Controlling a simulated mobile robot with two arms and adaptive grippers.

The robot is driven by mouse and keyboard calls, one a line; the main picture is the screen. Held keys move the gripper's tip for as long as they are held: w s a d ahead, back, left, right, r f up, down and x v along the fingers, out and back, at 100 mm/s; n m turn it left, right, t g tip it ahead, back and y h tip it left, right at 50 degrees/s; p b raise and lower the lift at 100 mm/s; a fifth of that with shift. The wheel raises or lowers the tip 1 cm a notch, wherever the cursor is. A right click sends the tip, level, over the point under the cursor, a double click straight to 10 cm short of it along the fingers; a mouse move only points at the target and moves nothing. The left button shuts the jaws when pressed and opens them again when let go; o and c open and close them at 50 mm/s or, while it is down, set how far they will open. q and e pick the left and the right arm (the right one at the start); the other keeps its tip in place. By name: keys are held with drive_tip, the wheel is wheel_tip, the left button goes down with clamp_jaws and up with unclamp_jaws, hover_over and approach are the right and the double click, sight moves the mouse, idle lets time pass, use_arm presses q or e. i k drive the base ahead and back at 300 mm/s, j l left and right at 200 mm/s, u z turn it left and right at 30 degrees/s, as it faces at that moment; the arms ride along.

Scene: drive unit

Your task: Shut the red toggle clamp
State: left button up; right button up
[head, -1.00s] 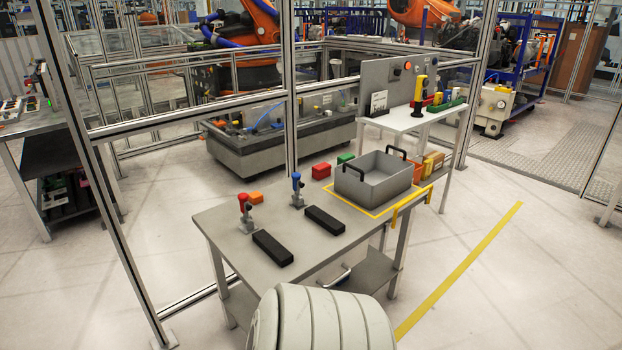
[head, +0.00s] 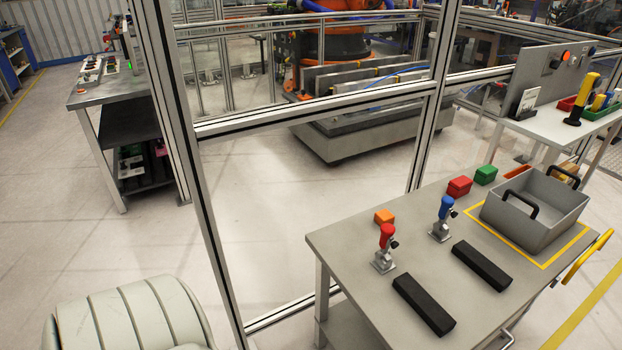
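The red toggle clamp (head: 386,248) stands near the left end of the grey workbench (head: 350,242), its red handle pointing up. A similar blue toggle clamp (head: 444,219) stands to its right, handle also up. A black bar (head: 424,304) lies in front of the red clamp and another (head: 482,265) in front of the blue one. Neither of my grippers shows in the head view.
A grey bin (head: 535,215) with black handles stands in a yellow outline on the bench's right. Orange (head: 384,216), red (head: 460,187) and green (head: 486,175) blocks lie along the back edge. Fence posts (head: 190,160) rise behind. Open floor lies to the left.

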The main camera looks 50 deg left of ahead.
sight(387, 231)
drive_tip(key=j, duration=0.9)
drive_tip(key=i+j+u, duration=0.1)
drive_tip(key=j, duration=0.8)
